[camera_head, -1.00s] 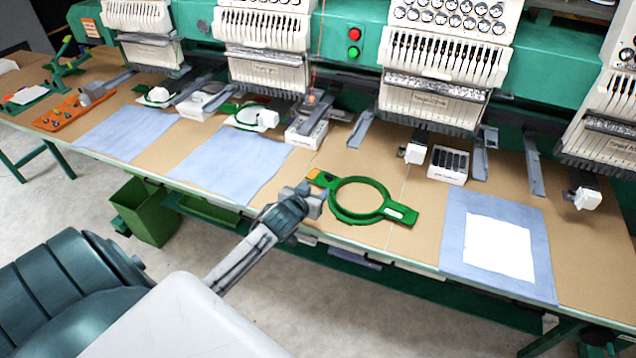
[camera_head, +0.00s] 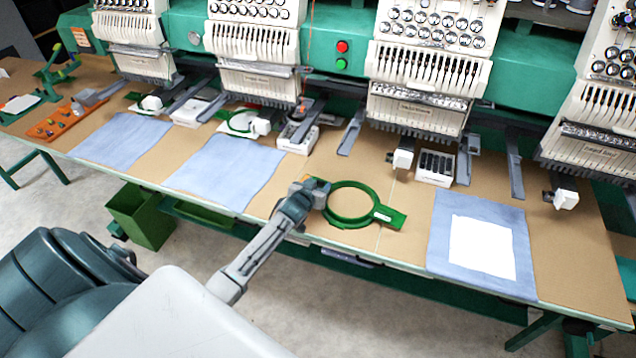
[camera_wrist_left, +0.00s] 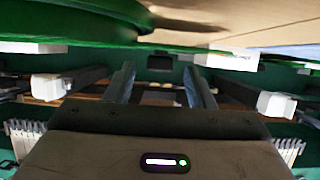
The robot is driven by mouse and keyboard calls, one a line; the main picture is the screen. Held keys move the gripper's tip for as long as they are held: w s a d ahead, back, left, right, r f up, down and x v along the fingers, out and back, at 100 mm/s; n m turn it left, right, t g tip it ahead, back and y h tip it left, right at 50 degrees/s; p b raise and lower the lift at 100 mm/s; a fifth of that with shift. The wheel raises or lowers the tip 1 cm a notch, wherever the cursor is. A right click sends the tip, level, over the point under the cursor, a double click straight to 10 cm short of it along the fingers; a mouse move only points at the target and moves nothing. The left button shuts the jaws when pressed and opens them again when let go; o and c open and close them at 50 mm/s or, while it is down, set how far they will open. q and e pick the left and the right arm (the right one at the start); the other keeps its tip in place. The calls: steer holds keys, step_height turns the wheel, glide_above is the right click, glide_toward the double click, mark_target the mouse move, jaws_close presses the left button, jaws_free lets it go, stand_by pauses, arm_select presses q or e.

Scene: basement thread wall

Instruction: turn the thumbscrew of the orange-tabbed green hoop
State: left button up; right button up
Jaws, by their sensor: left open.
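The green hoop (camera_head: 352,219) lies flat on the tan table near its front edge. Its orange tab (camera_head: 321,184) is at the hoop's left end, partly covered by my gripper; a white-labelled end points right. I cannot make out the thumbscrew. My left gripper (camera_head: 314,189) is at the tab end, too close to tell whether it touches. In the left wrist view its two fingers (camera_wrist_left: 160,85) stand apart with nothing clearly between them. A green curved part at top left there may be the hoop. My right gripper is not in view.
Embroidery machine heads (camera_head: 415,110) line the back. Blue cloths lie left (camera_head: 225,172) and right (camera_head: 445,225), the right one with a white sheet (camera_head: 482,247). An orange tray (camera_head: 58,122) is far left. A green bin (camera_head: 148,215) stands below the table edge.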

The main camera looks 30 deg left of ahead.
arm_select(q)
steer(key=shift+w+f, duration=0.2)
steer(key=shift+w, duration=0.25)
steer(key=c, duration=1)
steer(key=shift+s+a+m+h+p, duration=0.15)
steer(key=shift+m+h+p, duration=0.2)
steer(key=shift+p, duration=0.35)
steer(key=shift+a+f+m+h+b, duration=0.25)
steer(key=shift+m+h+b, duration=0.15)
steer(key=shift+b, duration=0.55)
steer(key=shift+d+r+m+h+b, duration=0.15)
steer(key=shift+m+h+b, duration=0.1)
steer(key=shift+h+b, duration=0.25)
steer(key=shift+r, duration=0.1)
